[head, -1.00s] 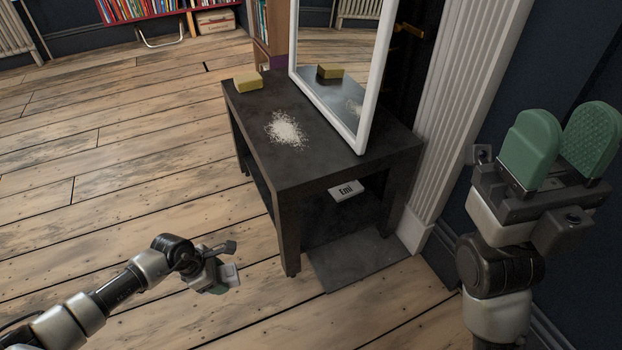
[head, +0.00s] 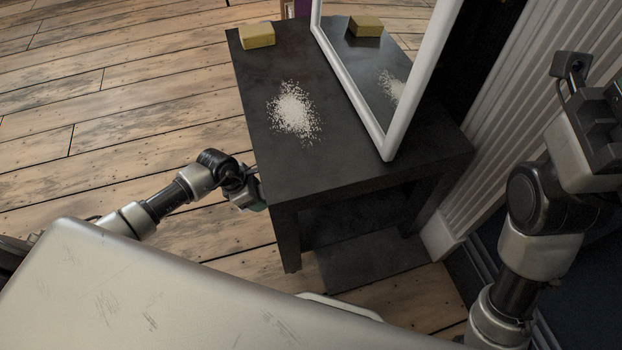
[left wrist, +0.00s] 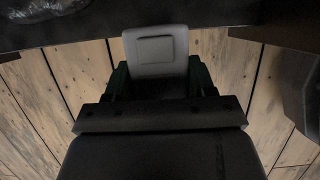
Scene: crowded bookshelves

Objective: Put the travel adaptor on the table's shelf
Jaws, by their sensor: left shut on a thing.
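The black side table (head: 330,160) stands ahead of me, with its dark lower shelf (head: 350,218) partly visible under the top. My left gripper (head: 256,203) is low beside the table's left front leg. It is shut on the travel adaptor, a light grey flat piece (left wrist: 156,50) that sticks out past the fingers in the left wrist view. In the head view the adaptor is too hidden to make out. A dark table edge crosses the top of the wrist view, beyond the adaptor. My right gripper's body (head: 598,125) is at the upper right, with its fingers out of sight.
On the tabletop are a yellow sponge (head: 257,36), a patch of white crumbs (head: 295,113) and a white-framed mirror (head: 385,140). A dark plate (head: 372,268) lies on the floor below. A white ribbed radiator or panel (head: 495,160) stands right of the table. Wooden floor is clear to the left.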

